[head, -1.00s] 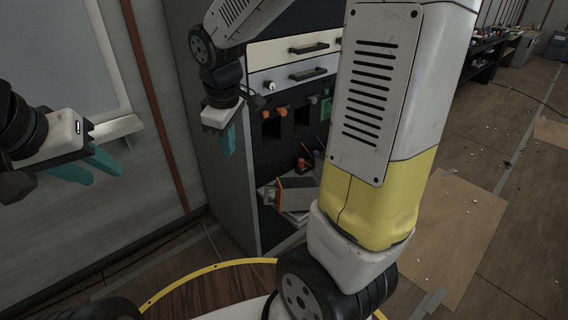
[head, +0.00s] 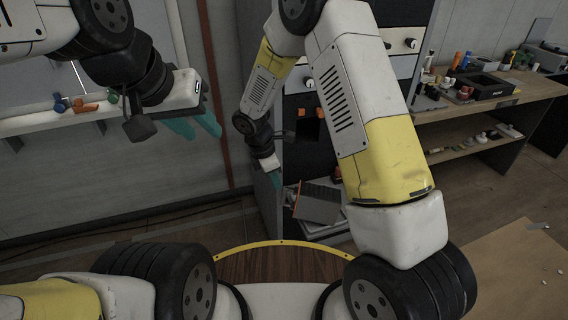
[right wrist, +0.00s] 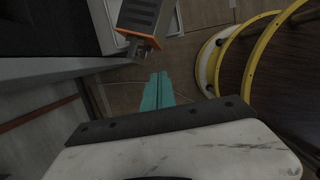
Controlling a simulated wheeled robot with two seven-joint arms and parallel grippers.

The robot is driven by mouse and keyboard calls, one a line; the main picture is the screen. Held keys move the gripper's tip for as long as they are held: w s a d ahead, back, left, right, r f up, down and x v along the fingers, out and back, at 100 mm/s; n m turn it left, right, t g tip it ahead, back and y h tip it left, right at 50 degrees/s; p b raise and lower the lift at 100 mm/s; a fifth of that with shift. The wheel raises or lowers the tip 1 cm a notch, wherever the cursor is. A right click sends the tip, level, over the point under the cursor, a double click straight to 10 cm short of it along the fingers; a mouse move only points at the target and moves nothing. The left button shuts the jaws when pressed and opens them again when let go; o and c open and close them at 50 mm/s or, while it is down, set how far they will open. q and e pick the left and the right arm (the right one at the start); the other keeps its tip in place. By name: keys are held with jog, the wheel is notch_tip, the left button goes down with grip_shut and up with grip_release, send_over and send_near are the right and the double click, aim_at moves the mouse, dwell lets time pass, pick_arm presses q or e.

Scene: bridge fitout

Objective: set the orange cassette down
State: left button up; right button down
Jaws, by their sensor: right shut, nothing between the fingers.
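The orange cassette (head: 318,203), a grey box with an orange edge, sits tilted low in the cabinet, on or against a pale grey tray (head: 325,230). Its slatted dark face and orange rim show at the top of the right wrist view (right wrist: 140,14). My right gripper (head: 277,179) is shut and empty, left of the cassette and apart from it. Its teal fingertips (right wrist: 158,78) are together, below the cassette in the wrist view. My left gripper (head: 208,128) is at the upper left, far from the cassette, its teal fingers apart and empty.
The grey cabinet side (head: 259,120) stands close to my right gripper. My right arm hides part of the cabinet. A workbench (head: 535,84) with tools and a black tray stands at the right. A wall ledge (head: 40,124) with small coloured parts is at the left.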

aim_at(310, 201)
jog(key=w+d+f, duration=0.1)
jog(key=d+f, duration=0.4)
jog(key=f, duration=0.2)
jog(key=shift+w+d+f, duration=0.15)
jog(key=shift+w+d, duration=0.15)
jog(key=shift+w, duration=0.1)
jog(key=shift+d, duration=0.1)
